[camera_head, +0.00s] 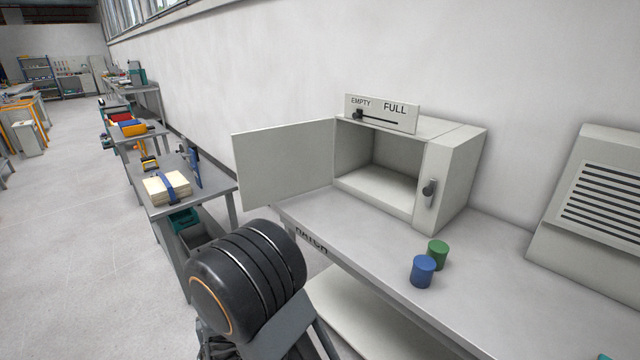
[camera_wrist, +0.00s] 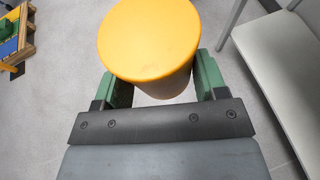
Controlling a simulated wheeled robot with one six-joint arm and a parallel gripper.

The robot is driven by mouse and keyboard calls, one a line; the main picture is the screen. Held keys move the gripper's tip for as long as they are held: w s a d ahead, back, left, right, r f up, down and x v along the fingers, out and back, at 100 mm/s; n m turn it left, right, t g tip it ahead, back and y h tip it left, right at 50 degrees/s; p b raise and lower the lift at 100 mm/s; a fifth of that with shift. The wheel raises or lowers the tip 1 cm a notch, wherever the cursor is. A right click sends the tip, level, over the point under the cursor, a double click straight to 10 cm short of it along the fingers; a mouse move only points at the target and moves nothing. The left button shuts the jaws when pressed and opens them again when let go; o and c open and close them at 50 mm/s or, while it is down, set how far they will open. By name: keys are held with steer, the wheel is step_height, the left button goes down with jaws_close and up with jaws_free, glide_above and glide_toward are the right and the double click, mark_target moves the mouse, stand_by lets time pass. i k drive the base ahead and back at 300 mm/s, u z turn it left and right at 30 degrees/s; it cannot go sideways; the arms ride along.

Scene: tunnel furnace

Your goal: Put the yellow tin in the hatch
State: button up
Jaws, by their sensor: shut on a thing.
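The yellow tin (camera_wrist: 150,42) is between the two green-padded fingers of my gripper (camera_wrist: 160,85) in the wrist view. The gripper is shut on it and holds it above the floor, beside the table. The hatch (camera_head: 378,165) is a pale box on the table against the wall in the head view. Its door (camera_head: 285,165) stands open to the left and its inside looks empty. A sign marked EMPTY and FULL (camera_head: 381,113) sits on top, with its slider at the EMPTY end. My gripper and the tin do not show in the head view.
A blue tin (camera_head: 423,271) and a green tin (camera_head: 438,254) stand on the table (camera_head: 480,290) in front of the hatch. A louvred grey cabinet (camera_head: 590,210) stands at the right. A workbench (camera_head: 205,196) with a strapped stack lies to the left.

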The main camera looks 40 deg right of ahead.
mark_target(388, 195)
steer(key=u, duration=0.8)
steer(key=i, duration=1.85)
steer(key=z, duration=3.2)
